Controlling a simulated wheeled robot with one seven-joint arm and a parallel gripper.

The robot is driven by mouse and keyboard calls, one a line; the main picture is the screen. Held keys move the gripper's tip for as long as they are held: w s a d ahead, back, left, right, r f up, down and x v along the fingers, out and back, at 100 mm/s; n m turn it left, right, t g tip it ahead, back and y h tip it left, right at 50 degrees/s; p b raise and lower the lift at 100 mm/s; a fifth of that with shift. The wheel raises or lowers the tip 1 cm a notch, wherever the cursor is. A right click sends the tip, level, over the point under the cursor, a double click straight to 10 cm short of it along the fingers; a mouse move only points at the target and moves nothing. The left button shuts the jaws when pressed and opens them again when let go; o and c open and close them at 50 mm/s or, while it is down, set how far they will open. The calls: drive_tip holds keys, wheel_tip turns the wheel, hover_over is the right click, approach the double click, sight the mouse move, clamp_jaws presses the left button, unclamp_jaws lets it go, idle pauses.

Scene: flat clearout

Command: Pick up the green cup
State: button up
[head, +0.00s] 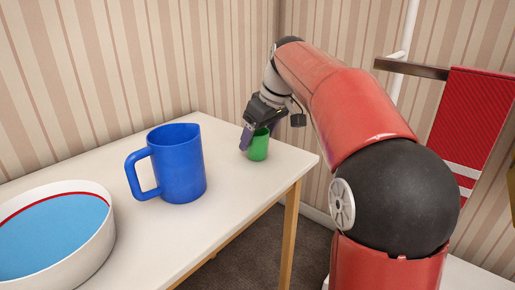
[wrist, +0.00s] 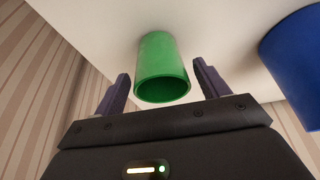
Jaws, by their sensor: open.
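The green cup (head: 258,146) stands on the white table (head: 236,190) near its back right corner in the head view. In the wrist view the green cup (wrist: 160,68) lies between and a little beyond the two fingers. My gripper (head: 248,136) is at the cup in the head view, with one purple finger at the cup's left side. In the wrist view my gripper (wrist: 164,86) is open, with a finger on each side of the cup and a visible gap to each. The cup's upper part is partly hidden by the gripper in the head view.
A blue jug (head: 178,165) with its handle to the left stands on the table left of the cup; it also shows at right in the wrist view (wrist: 296,62). A white round bowl (head: 98,245) with blue inside is at front left. Striped walls stand behind the table.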

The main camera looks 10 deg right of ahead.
drive_tip(key=shift+x, duration=1.5)
drive_tip(key=shift+c, duration=0.4)
drive_tip(key=c, duration=1)
drive_tip(key=shift+r, duration=0.15)
